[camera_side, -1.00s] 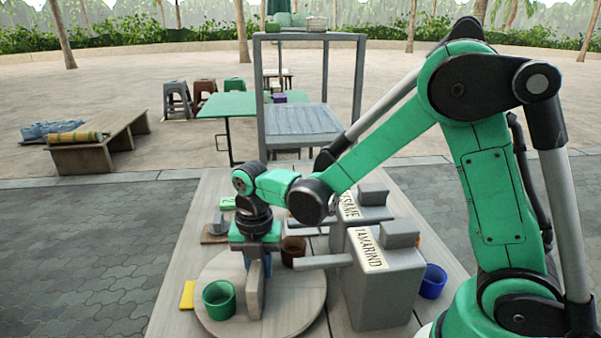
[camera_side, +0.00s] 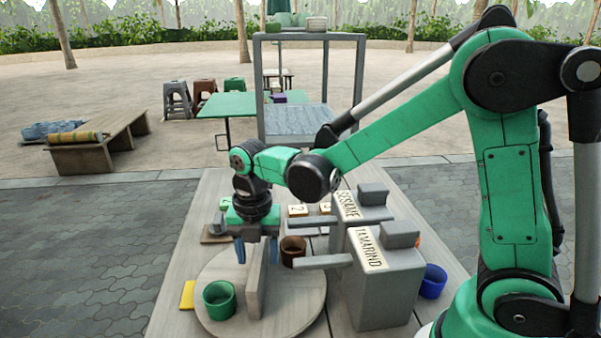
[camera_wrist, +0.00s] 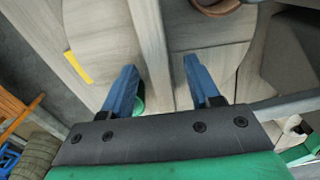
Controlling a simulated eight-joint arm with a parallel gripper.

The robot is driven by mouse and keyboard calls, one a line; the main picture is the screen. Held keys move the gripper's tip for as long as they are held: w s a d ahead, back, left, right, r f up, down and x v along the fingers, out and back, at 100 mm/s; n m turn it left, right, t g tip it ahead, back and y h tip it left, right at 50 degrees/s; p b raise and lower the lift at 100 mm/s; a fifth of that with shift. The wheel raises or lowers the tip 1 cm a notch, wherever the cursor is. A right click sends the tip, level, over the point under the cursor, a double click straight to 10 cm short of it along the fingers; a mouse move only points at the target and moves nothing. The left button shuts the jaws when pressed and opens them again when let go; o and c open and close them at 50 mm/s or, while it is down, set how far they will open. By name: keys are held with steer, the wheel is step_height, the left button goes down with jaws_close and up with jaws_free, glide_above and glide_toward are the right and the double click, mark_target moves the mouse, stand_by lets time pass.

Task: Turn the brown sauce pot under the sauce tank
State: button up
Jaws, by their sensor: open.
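The brown sauce pot (camera_side: 292,252) stands on the back right of the round turntable (camera_side: 213,270), beside the left ends of the two tank spouts. The TAMARIND tank (camera_side: 385,290) and SESAME tank (camera_side: 372,213) are to its right. An upright board (camera_side: 254,283) stands across the turntable, with the green pot (camera_side: 219,299) on its left side. My gripper (camera_side: 257,258) is open and empty, its blue fingers apart on either side of the board's upper part. The wrist view also shows the board (camera_wrist: 149,40) between the fingers and the brown pot (camera_wrist: 215,6) cut off at the top edge.
A blue pot (camera_side: 432,281) is right of the tanks. A yellow block (camera_side: 187,294) lies left of the turntable. Numbered tiles (camera_side: 298,210) lie behind. The tamarind spout (camera_side: 320,262) and sesame spout (camera_side: 316,234) reach left, close to my gripper's right side.

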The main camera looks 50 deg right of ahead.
steer(key=shift+r, duration=1.25)
steer(key=shift+s+r+m, duration=0.1)
steer(key=shift+m, duration=0.2)
steer(key=s+d+r+m+t, duration=0.2)
steer(key=s+m+t, duration=0.1)
steer(key=m, duration=0.9)
steer(key=s+d+r+m+t, duration=0.2)
steer(key=s+m+t, duration=0.1)
steer(key=m, duration=1)
steer(key=shift+s+r+t, duration=0.15)
steer(key=shift+t, duration=0.45)
